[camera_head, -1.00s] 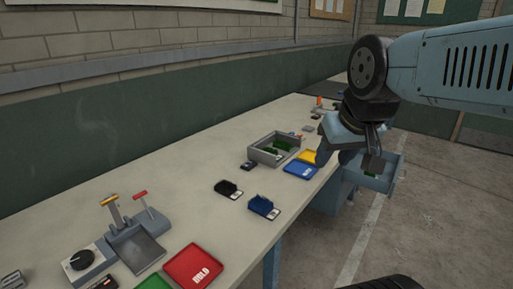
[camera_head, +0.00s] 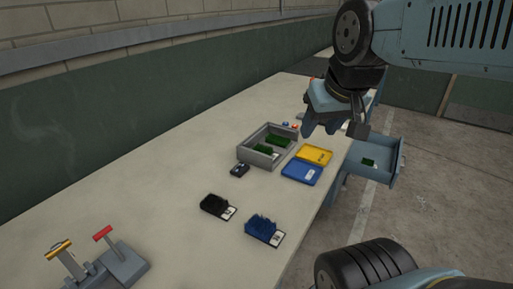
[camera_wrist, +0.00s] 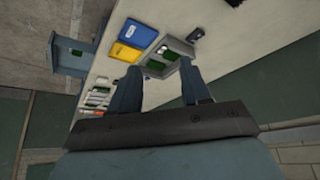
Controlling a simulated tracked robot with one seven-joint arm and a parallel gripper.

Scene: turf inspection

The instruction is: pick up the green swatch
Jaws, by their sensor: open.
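Two green swatches lie in a grey open box on the table, one at the back (camera_head: 279,141) and one nearer the front (camera_head: 265,151). They also show in the wrist view, partly between my fingers (camera_wrist: 170,55). The box (camera_head: 243,157) has low walls. Another small green piece (camera_head: 369,163) lies in the open blue drawer (camera_head: 390,172) at the table's right side. My gripper (camera_head: 333,127) is open and empty, above the table's right edge, to the right of the box and apart from it. In the wrist view its fingers (camera_wrist: 161,76) point toward the box.
A yellow tray (camera_head: 315,154) and a blue tray (camera_head: 302,172) lie right of the box. A small black item (camera_head: 240,170), a black swatch (camera_head: 214,204) and a blue swatch (camera_head: 261,228) lie nearer. A lever device (camera_head: 118,265) stands front left. The left tabletop is clear.

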